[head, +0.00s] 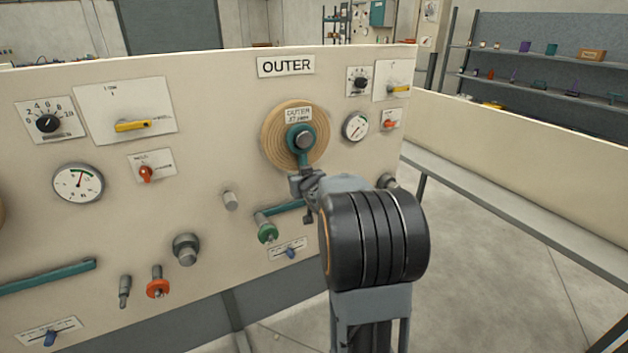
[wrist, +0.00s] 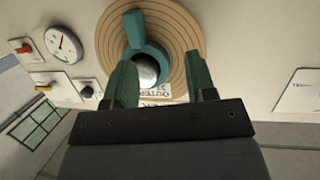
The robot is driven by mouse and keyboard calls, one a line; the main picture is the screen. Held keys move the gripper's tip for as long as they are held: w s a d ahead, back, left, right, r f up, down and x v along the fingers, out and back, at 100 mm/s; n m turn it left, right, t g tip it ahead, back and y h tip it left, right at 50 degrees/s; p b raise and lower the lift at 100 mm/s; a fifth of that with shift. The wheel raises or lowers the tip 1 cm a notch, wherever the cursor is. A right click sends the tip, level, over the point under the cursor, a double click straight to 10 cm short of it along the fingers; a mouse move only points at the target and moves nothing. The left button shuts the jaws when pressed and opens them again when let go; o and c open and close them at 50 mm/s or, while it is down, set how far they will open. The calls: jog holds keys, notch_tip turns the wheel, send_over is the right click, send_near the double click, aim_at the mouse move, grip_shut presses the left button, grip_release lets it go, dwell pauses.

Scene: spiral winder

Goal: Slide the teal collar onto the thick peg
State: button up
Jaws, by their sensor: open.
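A teal ring with a tab (head: 300,138) sits around a grey hub on the wound tan disc (head: 277,150) under the OUTER sign. Its tab shows upward in the upside-down wrist view (wrist: 134,30). A green collar (head: 267,232) sits on a peg lower on the panel; I cannot tell which of the two is the teal collar. The thickest bare peg (head: 186,249) stands out at lower middle. My gripper (head: 303,183) is just below the disc in the head view. In the wrist view its fingers (wrist: 163,78) are apart, with nothing held between them.
An orange collar (head: 157,288) sits on a peg, beside a thin bare peg (head: 125,290). Another grey peg (head: 230,200) and a teal bar (head: 285,210) stick out near my gripper. Dials and switches cover the panel. A bench (head: 500,200) runs along the right.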

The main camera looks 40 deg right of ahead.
aim_at(304, 163)
jog(key=w+d+f+n+t+y, duration=0.1)
jog(key=w+d+f+t+y, duration=0.15)
jog(key=d, duration=0.45)
jog(key=shift+t+h, duration=0.35)
jog(key=shift+t, duration=0.1)
jog(key=shift+w+d+r+p, duration=0.1)
jog(key=shift+w+d+p, duration=0.15)
jog(key=shift+w, duration=1.25)
jog(key=shift+w+d+f+p, duration=0.15)
jog(key=shift+w+p, duration=0.1)
jog(key=shift+w, duration=1.2)
jog(key=shift+w+d+r+p, duration=0.15)
jog(key=shift+w+d+p, duration=0.1)
jog(key=shift+w, duration=1.25)
jog(key=shift+c, duration=0.2)
grip_shut()
